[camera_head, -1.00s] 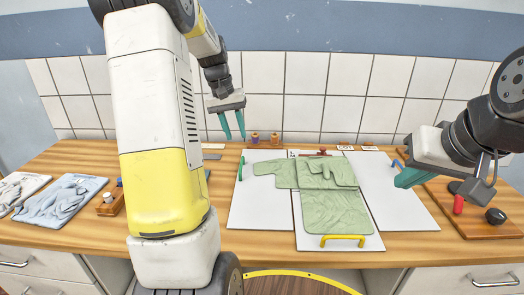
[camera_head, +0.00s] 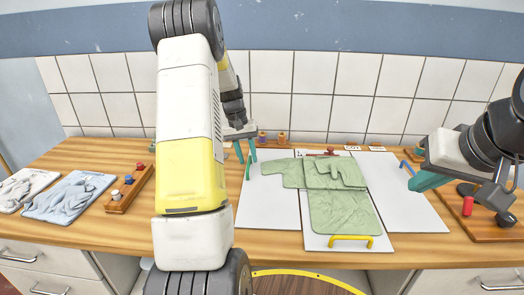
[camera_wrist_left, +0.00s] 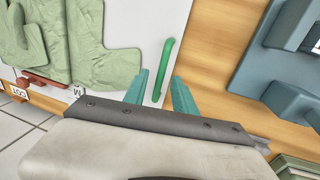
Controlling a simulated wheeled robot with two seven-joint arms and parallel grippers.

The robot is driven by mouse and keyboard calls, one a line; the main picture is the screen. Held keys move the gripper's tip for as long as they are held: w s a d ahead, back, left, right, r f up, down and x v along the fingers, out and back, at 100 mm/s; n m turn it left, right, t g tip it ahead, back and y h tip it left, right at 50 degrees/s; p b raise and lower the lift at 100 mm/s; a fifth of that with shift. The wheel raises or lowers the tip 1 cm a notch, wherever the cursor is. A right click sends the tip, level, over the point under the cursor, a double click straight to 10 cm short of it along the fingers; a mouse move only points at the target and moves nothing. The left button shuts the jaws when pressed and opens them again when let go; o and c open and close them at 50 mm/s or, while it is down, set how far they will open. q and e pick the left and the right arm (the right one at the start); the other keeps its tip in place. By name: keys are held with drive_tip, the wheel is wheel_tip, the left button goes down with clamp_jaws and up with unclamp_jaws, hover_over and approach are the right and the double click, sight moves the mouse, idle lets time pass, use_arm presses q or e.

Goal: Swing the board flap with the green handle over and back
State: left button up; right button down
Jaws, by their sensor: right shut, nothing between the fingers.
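The white board flap (camera_head: 262,207) on the left of the folding board lies flat, its green handle (camera_head: 248,166) near its far left edge. The green handle (camera_wrist_left: 166,62) also shows in the left wrist view. My left gripper (camera_head: 246,156) is open above the handle; in the wrist view its teal fingertips lie either side of the handle's near end, and I cannot tell whether they touch it. A green garment (camera_head: 340,208) lies on the middle board, one sleeve across the left flap. My right gripper (camera_head: 425,182) is shut and empty above the right flap's edge.
The middle board has a yellow handle (camera_head: 351,238), the right flap (camera_head: 402,205) a blue handle (camera_head: 407,168). A red handle (camera_head: 322,154) is at the back. A wooden rack (camera_head: 130,190) and folded blue garment (camera_head: 70,197) lie left.

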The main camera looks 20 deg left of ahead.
use_arm(q)
clamp_jaws()
idle(1.4)
